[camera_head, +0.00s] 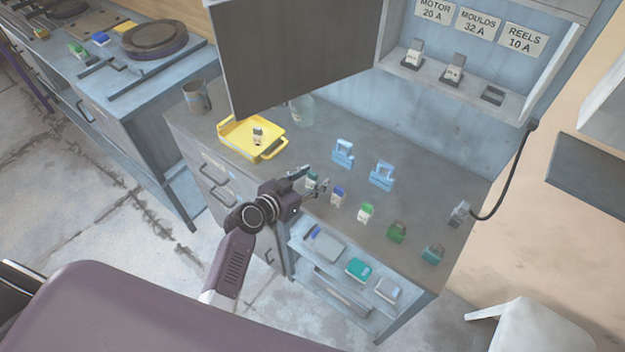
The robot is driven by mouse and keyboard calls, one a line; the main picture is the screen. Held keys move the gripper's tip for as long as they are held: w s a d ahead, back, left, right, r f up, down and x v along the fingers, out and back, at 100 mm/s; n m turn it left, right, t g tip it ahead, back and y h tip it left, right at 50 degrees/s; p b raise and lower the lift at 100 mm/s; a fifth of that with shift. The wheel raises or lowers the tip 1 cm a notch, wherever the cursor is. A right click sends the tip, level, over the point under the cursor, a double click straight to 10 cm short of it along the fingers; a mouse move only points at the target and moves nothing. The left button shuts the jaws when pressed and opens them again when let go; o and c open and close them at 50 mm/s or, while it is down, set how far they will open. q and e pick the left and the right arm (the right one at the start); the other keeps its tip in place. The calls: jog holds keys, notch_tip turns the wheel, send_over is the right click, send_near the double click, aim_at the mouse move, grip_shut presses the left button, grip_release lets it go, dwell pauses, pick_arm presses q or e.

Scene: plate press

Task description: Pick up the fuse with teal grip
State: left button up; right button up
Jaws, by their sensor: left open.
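A small white fuse with a teal-looking grip (312,179) stands on the grey bench top near its front edge. My left gripper (311,181) reaches in from the front with its fingers open. The fuse shows between or just behind the fingertips, and they partly hide it. I cannot tell whether the fingers touch it. My right gripper is not in view.
To the right stand a blue-grip fuse (338,195), a green-grip fuse (365,212), a green padlock-like item (397,231) and a teal one (433,252). Two light-blue holders (343,153) stand behind. A yellow tray (270,151) holds a dark-grip fuse. An open cabinet door (300,50) overhangs.

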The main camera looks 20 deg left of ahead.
pick_arm(q)
jog(key=shift+c, duration=0.4)
grip_shut()
jog(key=shift+r, duration=0.1)
